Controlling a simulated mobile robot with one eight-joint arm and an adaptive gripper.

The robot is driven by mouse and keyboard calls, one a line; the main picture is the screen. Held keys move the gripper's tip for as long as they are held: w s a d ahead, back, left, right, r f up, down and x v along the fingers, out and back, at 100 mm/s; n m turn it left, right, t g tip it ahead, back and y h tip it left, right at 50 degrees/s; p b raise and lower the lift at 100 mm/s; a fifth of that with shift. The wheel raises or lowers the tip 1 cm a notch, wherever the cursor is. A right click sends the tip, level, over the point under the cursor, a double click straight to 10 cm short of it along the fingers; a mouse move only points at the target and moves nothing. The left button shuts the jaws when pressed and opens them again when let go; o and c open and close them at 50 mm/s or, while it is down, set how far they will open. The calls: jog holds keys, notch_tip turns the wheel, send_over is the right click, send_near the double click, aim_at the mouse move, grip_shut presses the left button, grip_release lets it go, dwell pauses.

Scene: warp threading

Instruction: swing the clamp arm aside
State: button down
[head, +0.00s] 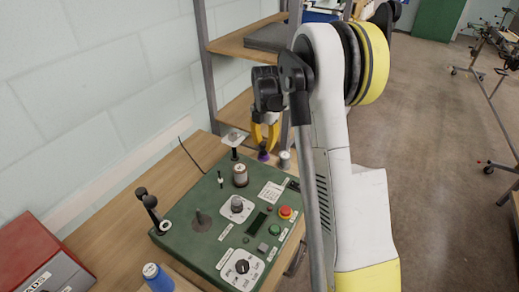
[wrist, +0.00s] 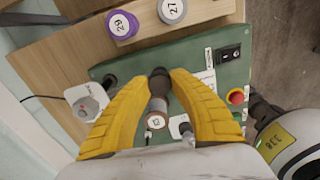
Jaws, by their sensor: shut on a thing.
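My gripper (head: 264,146) is over the far part of the green machine panel (head: 185,243). Its yellow fingers also show in the wrist view (wrist: 160,78), closed on a dark, round-ended piece (wrist: 160,84) that looks like the clamp arm's handle. In the head view the fingers mostly hide that piece. A spool (wrist: 156,118) with a pale label shows between the fingers in the wrist view, near the held piece. I cannot tell whether they touch. A two-knobbed black lever (head: 151,206) stands at the panel's left corner.
A purple spool (wrist: 122,25) and a grey spool (wrist: 172,10) stand on wood beyond the panel. A white disc on a post (head: 234,138) is left of my gripper. A red button (head: 285,212), a blue spool (head: 157,277) and a red box (head: 42,262) are nearer.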

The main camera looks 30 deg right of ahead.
jog(key=shift+w+d+n, duration=0.7)
jog(key=shift+d+n, duration=0.1)
jog(key=shift+n, duration=0.1)
jog(key=c, duration=1.1)
grip_release()
notch_tip(320, 180, up, 12)
